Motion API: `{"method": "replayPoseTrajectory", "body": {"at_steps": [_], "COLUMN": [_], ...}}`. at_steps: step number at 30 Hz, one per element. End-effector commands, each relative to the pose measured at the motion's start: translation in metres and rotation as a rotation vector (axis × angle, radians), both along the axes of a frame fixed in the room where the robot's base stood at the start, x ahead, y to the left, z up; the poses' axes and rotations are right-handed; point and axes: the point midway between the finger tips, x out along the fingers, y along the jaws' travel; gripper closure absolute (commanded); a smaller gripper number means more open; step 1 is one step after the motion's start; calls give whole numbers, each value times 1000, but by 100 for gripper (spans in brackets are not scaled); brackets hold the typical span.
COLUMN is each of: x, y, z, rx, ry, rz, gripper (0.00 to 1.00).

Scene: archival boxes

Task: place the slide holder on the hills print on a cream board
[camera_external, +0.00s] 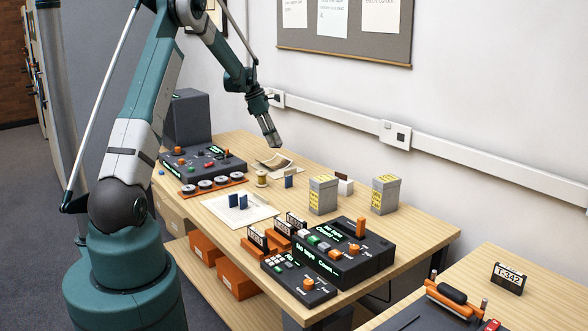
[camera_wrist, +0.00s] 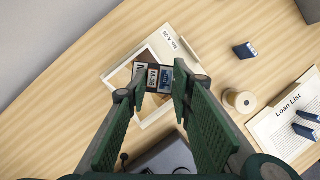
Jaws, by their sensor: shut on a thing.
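In the external view my gripper (camera_external: 271,140) points down above the board (camera_external: 278,163), with a visible gap. The holder is hard to make out there.
A spool (camera_wrist: 240,99) and a dark blue block (camera_wrist: 245,50) stand right of the board. A Loan List sheet (camera_external: 233,211) with blue blocks lies nearer. Grey boxes (camera_external: 323,195), a console (camera_external: 203,160) and a dark control unit (camera_external: 345,255) occupy other parts of the table.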

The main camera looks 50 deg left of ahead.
Motion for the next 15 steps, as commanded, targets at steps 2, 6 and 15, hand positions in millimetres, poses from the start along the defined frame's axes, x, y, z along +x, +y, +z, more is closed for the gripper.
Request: {"method": "replayPoseTrajectory", "body": {"at_steps": [2,6,15], "x": [0,0,0], "y": [0,0,0], "z": [-2,-3,-8], "rx": [0,0,0], "ry": [0,0,0], "rz": [0,0,0], "gripper": [86,86,86]}}
